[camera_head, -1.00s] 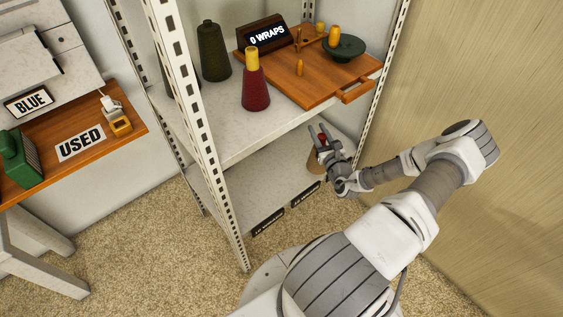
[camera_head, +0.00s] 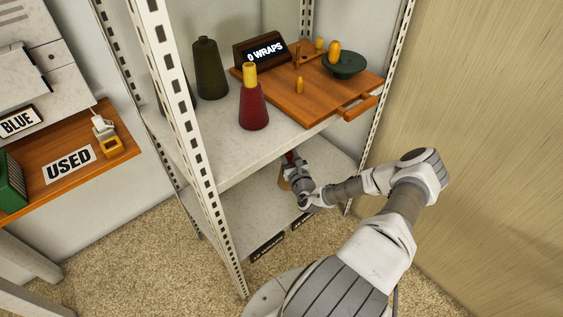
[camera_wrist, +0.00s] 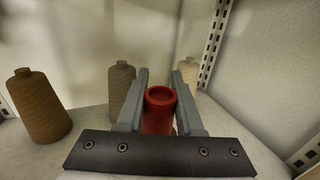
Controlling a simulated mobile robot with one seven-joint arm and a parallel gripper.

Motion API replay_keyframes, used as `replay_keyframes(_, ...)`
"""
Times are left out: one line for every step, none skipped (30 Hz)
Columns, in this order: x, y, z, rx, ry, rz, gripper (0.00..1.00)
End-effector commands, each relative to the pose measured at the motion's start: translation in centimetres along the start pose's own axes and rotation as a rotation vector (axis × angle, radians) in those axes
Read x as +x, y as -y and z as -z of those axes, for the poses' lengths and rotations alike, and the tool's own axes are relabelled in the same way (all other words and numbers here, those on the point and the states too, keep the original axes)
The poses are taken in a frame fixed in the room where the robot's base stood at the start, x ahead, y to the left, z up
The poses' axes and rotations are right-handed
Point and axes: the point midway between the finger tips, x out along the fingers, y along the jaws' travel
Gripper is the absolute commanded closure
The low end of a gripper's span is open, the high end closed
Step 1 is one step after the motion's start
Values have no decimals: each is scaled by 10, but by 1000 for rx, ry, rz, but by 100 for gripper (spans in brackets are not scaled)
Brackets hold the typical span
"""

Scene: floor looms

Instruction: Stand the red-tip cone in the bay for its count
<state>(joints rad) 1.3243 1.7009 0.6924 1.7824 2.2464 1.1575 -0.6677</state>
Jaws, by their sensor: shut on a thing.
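The red-tip cone shows its red top (camera_wrist: 160,112) between my jaws in the wrist view. In the head view its tan body (camera_head: 284,184) shows partly beside my gripper (camera_head: 291,163), inside the lower shelf. My gripper is shut on the red tip; its two grey fingers show in the wrist view (camera_wrist: 158,100). Whether the cone's base touches the shelf is hidden. The lower shelf (camera_head: 240,205) has dark labels (camera_head: 266,247) on its front edge, too small to read surely. A sign on the upper shelf (camera_head: 265,52) reads "0 WRAPS".
Brown (camera_wrist: 40,105), grey-brown (camera_wrist: 121,88) and beige (camera_wrist: 187,72) cones stand around my gripper in the wrist view. Above are a maroon cone with yellow tip (camera_head: 253,105), a dark green cone (camera_head: 210,70) and a wooden tray (camera_head: 290,108). A perforated post (camera_head: 190,130) stands left.

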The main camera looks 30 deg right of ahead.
Motion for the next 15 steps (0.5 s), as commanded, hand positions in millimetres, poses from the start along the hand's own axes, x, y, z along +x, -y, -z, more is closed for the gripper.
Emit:
replay_keyframes(5,-6,6,0,2,0,100)
replay_keyframes(7,-8,7,0,3,0,100)
replay_keyframes(9,-10,8,0,3,0,100)
replay_keyframes(10,-11,9,0,3,0,100)
replay_keyframes(10,-12,9,0,3,1,100)
replay_keyframes(11,-12,10,-1,3,1,100)
replay_keyframes(11,-13,12,-1,3,1,100)
replay_keyframes(11,-13,14,-1,3,1,100)
replay_keyframes(11,-12,19,-1,2,2,100)
replay_keyframes(11,-12,23,-1,2,2,100)
replay_keyframes(11,-12,28,-1,2,3,100)
replay_keyframes(11,-12,35,0,2,3,100)
replay_keyframes(11,-12,40,0,2,2,100)
replay_keyframes(11,-12,44,-1,2,2,100)
replay_keyframes(11,-12,48,-1,3,1,100)
